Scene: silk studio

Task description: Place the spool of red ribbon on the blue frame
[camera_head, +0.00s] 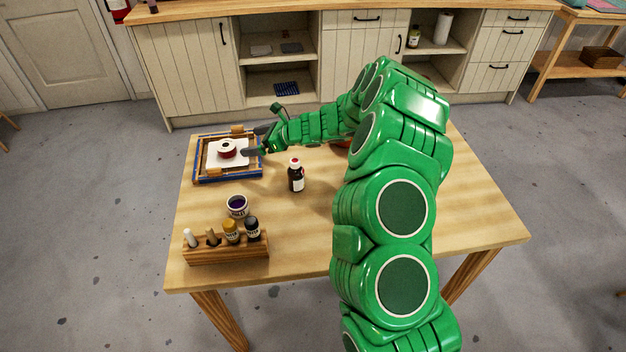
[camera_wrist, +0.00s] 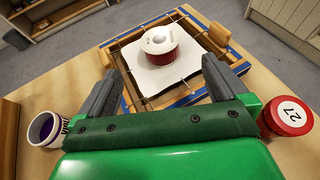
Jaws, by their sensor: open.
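The spool of red ribbon (camera_head: 227,148) stands upright on a white sheet (camera_head: 243,155) within the blue frame (camera_head: 227,180) at the table's back left. The spool has a white top with a hole and shows also in the wrist view (camera_wrist: 158,44), just beyond my fingertips. The blue frame (camera_wrist: 211,95) has wooden blocks on it and surrounds the white sheet (camera_wrist: 185,66). My gripper (camera_head: 252,141) is at the frame's right side. Its two grey fingers are apart and empty in the wrist view (camera_wrist: 162,82), with the spool clear of them.
A dark bottle with a red cap (camera_head: 296,176) stands right of the frame. A purple jar (camera_head: 237,206) and a wooden rack with several small bottles (camera_head: 226,249) are nearer the front. The table's (camera_head: 460,222) right side looks clear. Cabinets (camera_head: 182,68) stand behind.

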